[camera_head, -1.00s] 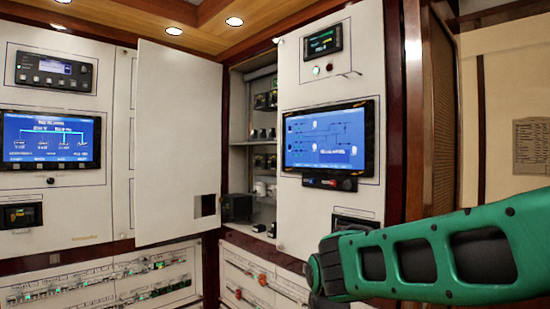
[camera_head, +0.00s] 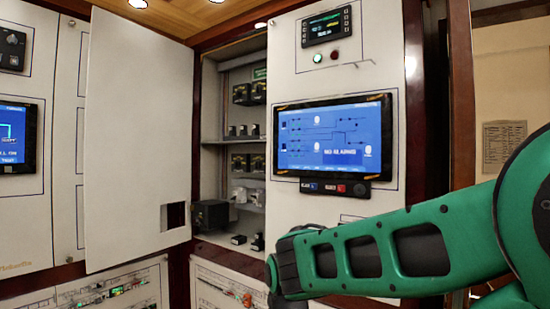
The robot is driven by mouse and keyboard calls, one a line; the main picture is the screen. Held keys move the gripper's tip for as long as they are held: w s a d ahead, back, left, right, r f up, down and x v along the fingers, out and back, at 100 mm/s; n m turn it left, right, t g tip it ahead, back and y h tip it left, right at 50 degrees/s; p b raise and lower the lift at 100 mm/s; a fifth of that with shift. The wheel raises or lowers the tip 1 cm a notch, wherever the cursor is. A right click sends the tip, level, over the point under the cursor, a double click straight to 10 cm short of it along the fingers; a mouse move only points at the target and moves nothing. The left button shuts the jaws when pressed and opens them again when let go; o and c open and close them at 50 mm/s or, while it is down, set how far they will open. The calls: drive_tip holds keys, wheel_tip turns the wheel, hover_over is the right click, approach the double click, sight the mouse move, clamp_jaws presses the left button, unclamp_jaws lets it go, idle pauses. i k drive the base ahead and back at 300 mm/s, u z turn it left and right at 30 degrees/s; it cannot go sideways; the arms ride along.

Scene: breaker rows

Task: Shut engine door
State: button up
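The engine door (camera_head: 135,130) is a tall white panel with a small dark square cut-out near its lower right corner. It stands open to the left of a lit cabinet recess (camera_head: 212,130). Shelves in the recess hold several black and white devices. My green arm reaches in from the right, and its dark end is in front of the white panel below the large screen, apart from the door. My gripper's fingers cannot be made out.
A white panel with a large blue screen (camera_head: 335,138) is right of the recess. A black box (camera_head: 211,214) sits low at the opening. Breaker rows (camera_head: 115,290) run along the bottom. A wooden post (camera_head: 428,90) stands at the right.

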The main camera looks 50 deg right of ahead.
sight(139, 92)
drive_tip(key=z, duration=0.05)
drive_tip(key=i, duration=1.45)
drive_tip(key=z, duration=1.75)
